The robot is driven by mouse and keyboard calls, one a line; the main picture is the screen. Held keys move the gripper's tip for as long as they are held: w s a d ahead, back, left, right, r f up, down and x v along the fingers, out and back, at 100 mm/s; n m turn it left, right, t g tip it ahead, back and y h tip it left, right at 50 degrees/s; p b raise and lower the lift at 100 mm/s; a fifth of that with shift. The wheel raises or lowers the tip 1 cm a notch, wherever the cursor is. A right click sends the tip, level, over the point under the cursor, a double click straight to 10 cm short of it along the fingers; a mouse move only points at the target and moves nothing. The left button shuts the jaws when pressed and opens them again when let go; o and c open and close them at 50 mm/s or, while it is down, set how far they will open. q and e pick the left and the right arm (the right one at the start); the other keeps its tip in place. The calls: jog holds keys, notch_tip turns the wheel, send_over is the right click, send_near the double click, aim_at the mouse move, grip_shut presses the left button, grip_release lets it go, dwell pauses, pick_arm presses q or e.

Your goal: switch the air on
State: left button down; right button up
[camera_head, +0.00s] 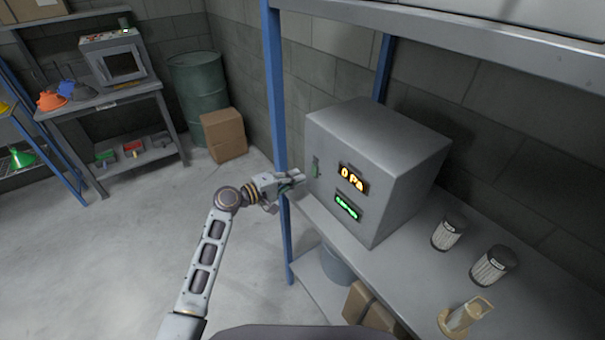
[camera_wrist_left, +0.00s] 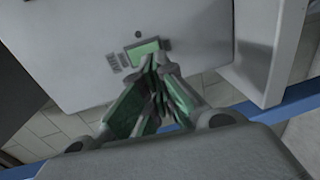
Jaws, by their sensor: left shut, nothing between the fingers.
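A grey metal box (camera_head: 385,165) stands on the shelf, with an orange display (camera_head: 353,177) reading "0 Pa" and a smaller green-lit display (camera_head: 346,207) below it. A small green switch (camera_head: 316,166) is on the left part of its front face. The switch also shows in the left wrist view (camera_wrist_left: 145,47), beside a dark printed label. My left gripper (camera_head: 299,178) is shut and empty, just in front of the face near the switch. In the left wrist view its fingertips (camera_wrist_left: 155,62) overlap the switch's lower edge. I cannot tell whether they touch it. My right gripper is not in view.
Blue rack posts (camera_head: 276,90) stand close beside my left gripper. A cardboard box (camera_head: 223,135) and green drum (camera_head: 196,88) are behind. Floor at left is clear.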

aim_at(314, 171)
pick_arm(q)
jog(key=shift+x, duration=1.5)
jog(key=shift+w+d, duration=0.1)
jog(key=shift+d, duration=0.1)
jog(key=shift+a+f, duration=0.1)
jog(key=shift+f, duration=0.05)
